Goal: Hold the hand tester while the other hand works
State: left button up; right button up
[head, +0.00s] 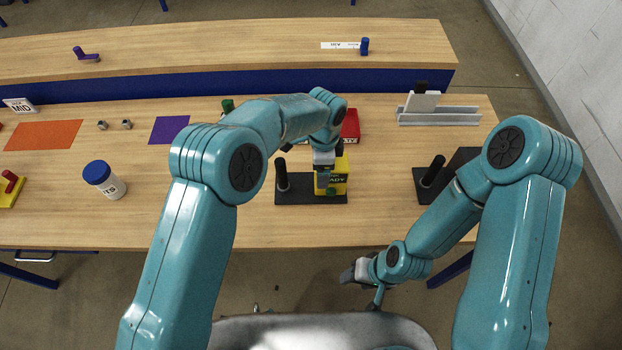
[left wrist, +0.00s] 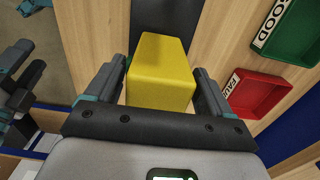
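The hand tester, a yellow block with READY lettering (head: 342,178), stands at a dark base plate (head: 298,197) near the table's front edge, below my left arm. My left gripper (head: 324,184) points down over it. In the left wrist view the yellow block (left wrist: 160,75) sits between the two fingers, with narrow gaps seeming to show on both sides, so the fingers are open around it. My right gripper (head: 358,272) hangs low in front of the table edge, apart from the tester. Its fingers are too small to judge.
A black post (head: 281,172) rises from the base plate beside the tester. Behind stand a red FAULT tray (left wrist: 256,95) and a green GOOD tray (left wrist: 292,35). Another black post (head: 433,170) stands right, a grey rail fixture (head: 440,118) behind, a blue-capped jar (head: 104,180) left.

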pick_arm(q)
jog(key=c, duration=0.5)
pick_arm(e)
jog(key=shift+f, duration=0.1)
dwell(0.8)
grip_shut()
dwell(1.5)
